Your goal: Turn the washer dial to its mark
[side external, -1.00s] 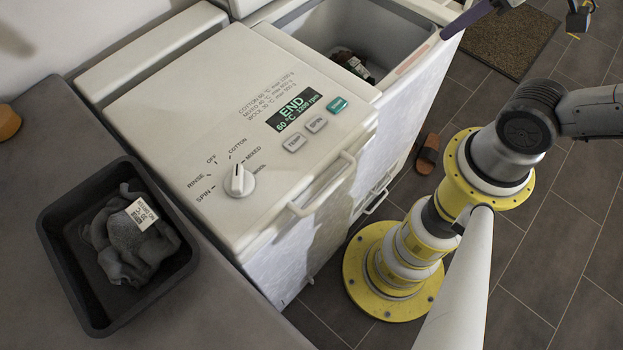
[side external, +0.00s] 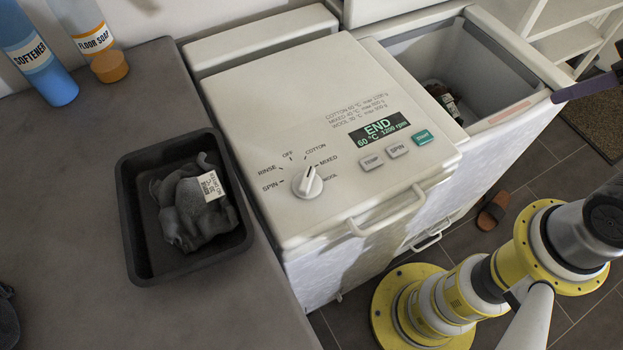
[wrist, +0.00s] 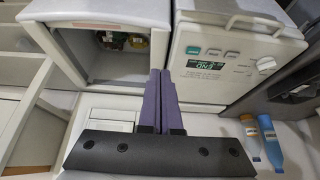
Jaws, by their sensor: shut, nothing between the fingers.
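The washer (side external: 250,100) is the white toploader with a closed lid and a control panel. Its white dial (side external: 308,182) has a raised ridge that points up and slightly right, towards the COTTON side; I cannot tell the exact mark. Around it are printed SPIN, RINSE, OFF, COTTON, MIXED and WOOL. The display (side external: 379,130) reads END, 60 °C, 1200 rpm. In the wrist view the dial (wrist: 266,64) lies right of my gripper (wrist: 160,75), whose purple fingers are together and empty. In the side view a purple finger (side external: 590,88) shows at the right edge, away from the dial.
The second toploader (side external: 520,70) stands open with items inside. Softener (side external: 40,60) and floor soap bottles (side external: 95,40) stand behind. A handle (side external: 385,215) juts from the washer's front.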

